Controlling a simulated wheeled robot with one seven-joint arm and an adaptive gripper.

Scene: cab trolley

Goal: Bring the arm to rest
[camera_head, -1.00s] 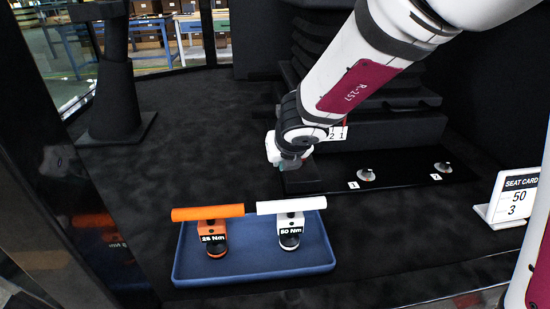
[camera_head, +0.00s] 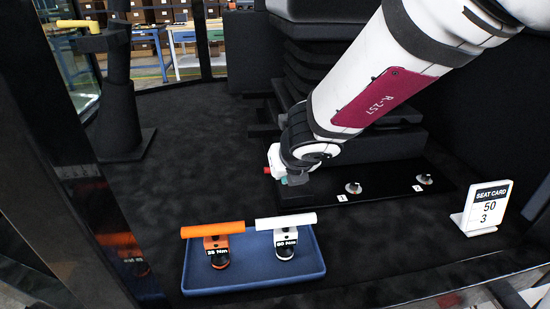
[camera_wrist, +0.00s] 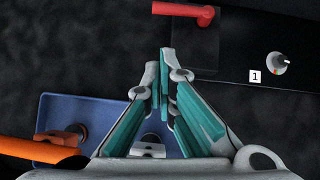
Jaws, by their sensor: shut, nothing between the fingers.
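My arm (camera_head: 370,90), white with a dark red panel, reaches down from the upper right in the head view. My gripper (camera_head: 284,180) is partly hidden by my wrist there. In the wrist view its teal-padded fingers (camera_wrist: 164,75) are drawn together with nothing between them. It is above the floor, between the blue tray and the black board. The blue tray (camera_head: 252,281) holds an orange-handled tool marked 25 Nm (camera_head: 213,230) and a white-handled tool marked 50 Nm (camera_head: 286,222), both apart from my gripper.
The black board (camera_head: 388,192) carries two small metal knobs, one (camera_head: 353,188) labelled 1. A seat card (camera_head: 486,207) reading 50 and 3 stands right. A black post with a yellow handle (camera_head: 80,25) stands left.

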